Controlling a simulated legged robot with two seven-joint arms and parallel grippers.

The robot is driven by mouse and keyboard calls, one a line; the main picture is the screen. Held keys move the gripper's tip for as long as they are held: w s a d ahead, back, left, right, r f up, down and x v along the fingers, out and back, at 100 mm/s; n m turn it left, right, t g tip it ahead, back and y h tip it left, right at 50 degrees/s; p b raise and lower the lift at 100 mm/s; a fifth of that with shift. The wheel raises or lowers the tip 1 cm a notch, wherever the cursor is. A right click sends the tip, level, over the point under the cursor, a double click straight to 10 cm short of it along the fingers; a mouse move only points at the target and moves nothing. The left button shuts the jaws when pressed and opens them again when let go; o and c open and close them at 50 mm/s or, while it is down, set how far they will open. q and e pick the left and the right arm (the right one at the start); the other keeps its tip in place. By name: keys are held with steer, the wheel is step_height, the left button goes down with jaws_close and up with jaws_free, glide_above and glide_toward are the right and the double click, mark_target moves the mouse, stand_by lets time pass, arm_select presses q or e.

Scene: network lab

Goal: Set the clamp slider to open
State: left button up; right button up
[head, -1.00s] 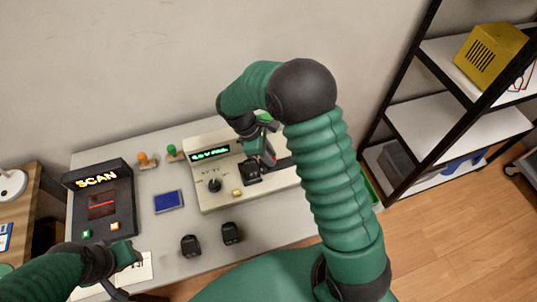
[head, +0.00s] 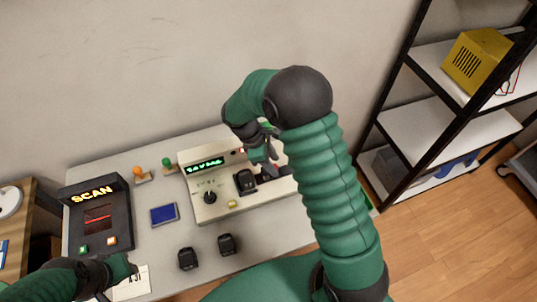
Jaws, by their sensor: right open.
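A beige device (head: 211,207) stands on the grey table, with a green-lit display (head: 204,164), a black knob (head: 210,197) and a yellow button (head: 232,204). A black block-shaped part (head: 245,181) sits on its top, towards the right; I cannot tell whether it is the clamp slider. My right gripper (head: 268,170) is open over the right part of the device, just right of the black part. My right arm hides the device's right end. My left gripper (head: 113,284) is at the lower left near a white paper; its jaws are not clear.
A black SCAN box (head: 97,217) stands at the left of the table. A blue pad (head: 164,214), two black blocks (head: 188,258) and orange and green stamp-like pieces (head: 167,163) lie around the device. A black-framed shelf (head: 440,125) stands at the right.

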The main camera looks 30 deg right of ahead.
steer(key=p+v, duration=0.1)
steer(key=v, duration=1.5)
steer(key=shift+w+r, duration=0.1)
steer(key=s+a+f+m+t+y, duration=0.1)
steer(key=s+a+f+m+t, duration=0.1)
steer(key=s+m, duration=0.3)
steer(key=s+a+f+m+t+y, duration=0.2)
steer(key=s+f+m, duration=0.3)
steer(key=s, duration=0.3)
steer(key=shift+a+f+m+t+y, duration=0.2)
steer(key=shift+a+m+t+y, duration=0.1)
steer(key=shift+a+m+t, duration=0.25)
steer(key=shift+d, duration=0.1)
steer(key=shift+s, duration=0.1)
